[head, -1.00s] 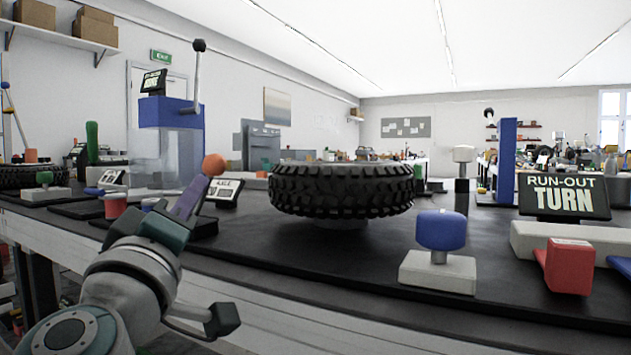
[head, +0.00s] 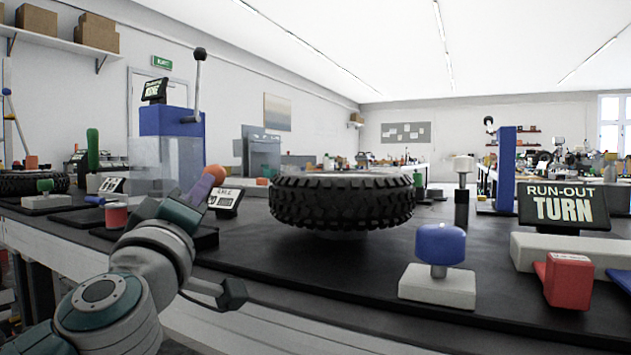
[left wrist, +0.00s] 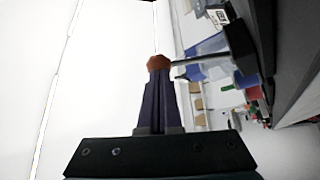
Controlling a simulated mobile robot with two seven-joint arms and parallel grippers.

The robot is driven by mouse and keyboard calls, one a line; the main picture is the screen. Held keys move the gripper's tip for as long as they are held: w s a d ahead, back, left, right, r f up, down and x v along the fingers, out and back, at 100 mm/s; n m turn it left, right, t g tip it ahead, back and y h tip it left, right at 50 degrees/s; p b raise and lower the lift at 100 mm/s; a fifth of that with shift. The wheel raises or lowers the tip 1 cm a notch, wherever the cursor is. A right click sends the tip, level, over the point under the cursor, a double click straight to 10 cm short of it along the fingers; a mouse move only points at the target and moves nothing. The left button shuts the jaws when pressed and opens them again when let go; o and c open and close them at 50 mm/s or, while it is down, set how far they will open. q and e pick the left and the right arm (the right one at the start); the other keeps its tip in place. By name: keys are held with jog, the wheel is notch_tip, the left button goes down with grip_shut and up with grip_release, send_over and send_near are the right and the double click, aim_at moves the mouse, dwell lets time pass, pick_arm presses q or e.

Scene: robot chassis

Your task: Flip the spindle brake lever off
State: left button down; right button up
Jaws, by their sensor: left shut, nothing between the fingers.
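The lever has an orange ball knob (head: 215,173) and stands near the left front of the dark bench mat. In the left wrist view the knob (left wrist: 158,63) sits at the fingertips, and its thin grey rod (left wrist: 195,58) runs right to a dark base (left wrist: 243,48). My left gripper (head: 206,184) has purple fingers, shut and empty, with tips right at the knob; its shut fingers also show in the left wrist view (left wrist: 157,78). I cannot tell whether they touch it. In the head view the gripper and wrist hide the rod. My right gripper is not in view.
A large black tyre (head: 342,201) lies flat right of the lever. A small tilted sign (head: 226,200) stands close by the knob. A blue box (head: 171,121) with a black-knobbed crank (head: 198,85) rises behind. A blue knob (head: 440,243) sits on a pale block at right.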

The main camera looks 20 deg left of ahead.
pick_arm(q)
jog(key=a+r+n+g+p, duration=0.2)
jog(key=a+n+g+p, duration=0.3)
jog(key=p, duration=1.4)
jog(key=a+n, duration=0.2)
jog(key=n, duration=0.2)
jog(key=shift+w+a+r+h+p, duration=0.25)
jog(key=shift+w+r+h+p, duration=0.05)
jog(key=shift+h+p, duration=0.1)
jog(key=shift+d, duration=0.1)
